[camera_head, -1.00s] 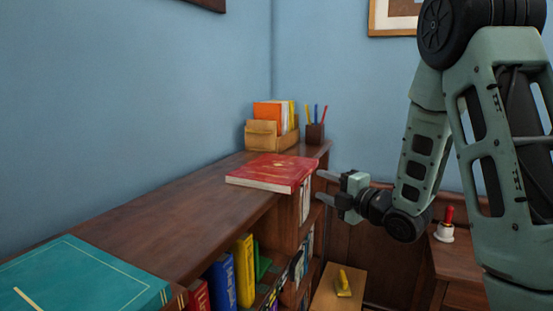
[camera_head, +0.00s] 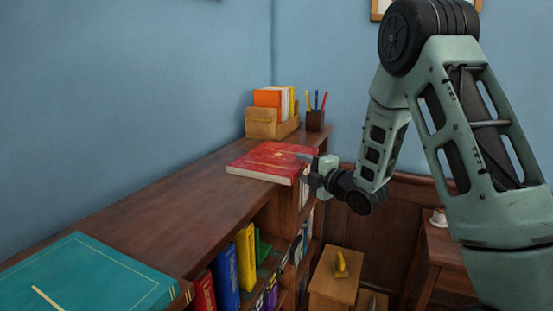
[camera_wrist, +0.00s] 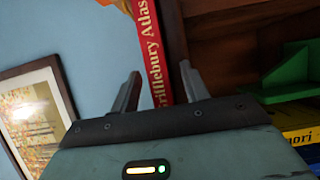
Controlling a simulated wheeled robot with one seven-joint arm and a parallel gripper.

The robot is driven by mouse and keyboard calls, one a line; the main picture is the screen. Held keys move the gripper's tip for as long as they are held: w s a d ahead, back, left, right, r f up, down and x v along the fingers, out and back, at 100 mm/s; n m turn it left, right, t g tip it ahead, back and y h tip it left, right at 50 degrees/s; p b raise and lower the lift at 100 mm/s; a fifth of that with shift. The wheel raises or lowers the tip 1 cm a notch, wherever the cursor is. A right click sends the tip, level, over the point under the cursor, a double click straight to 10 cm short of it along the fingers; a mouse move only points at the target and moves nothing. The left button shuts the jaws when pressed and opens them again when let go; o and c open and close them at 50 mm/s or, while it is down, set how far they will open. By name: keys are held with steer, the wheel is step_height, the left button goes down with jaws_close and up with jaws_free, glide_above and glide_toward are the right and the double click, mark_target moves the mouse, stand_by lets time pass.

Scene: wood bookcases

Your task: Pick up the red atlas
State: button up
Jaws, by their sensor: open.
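The red atlas (camera_head: 268,160) lies flat on top of the wooden bookcase, near its front edge, with its spine towards my gripper. In the wrist view the lettered red spine of the atlas (camera_wrist: 148,45) runs up between the fingers. My gripper (camera_head: 309,166) is open at the right end of the atlas; in the wrist view its two fingers (camera_wrist: 160,72) stand on either side of the spine line. One finger shows at about the height of the top cover in the head view. The lower finger is hard to make out there, and I cannot tell whether either touches the atlas.
A teal book (camera_head: 90,270) lies on the bookcase top (camera_head: 150,220) at front left. A letter holder (camera_head: 270,123) and pencil cup (camera_head: 315,120) stand behind the atlas. Upright books, including a yellow one (camera_head: 246,258), fill the shelf below. A small wooden stand (camera_head: 335,285) is below right.

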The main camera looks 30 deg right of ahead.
jaws_close()
steer(key=shift+r, duration=0.1)
steer(key=shift+r, duration=0.1)
step_height(320, 180, up, 10)
steer(key=shift+f+b, duration=0.1)
steer(key=shift+b, duration=0.7)
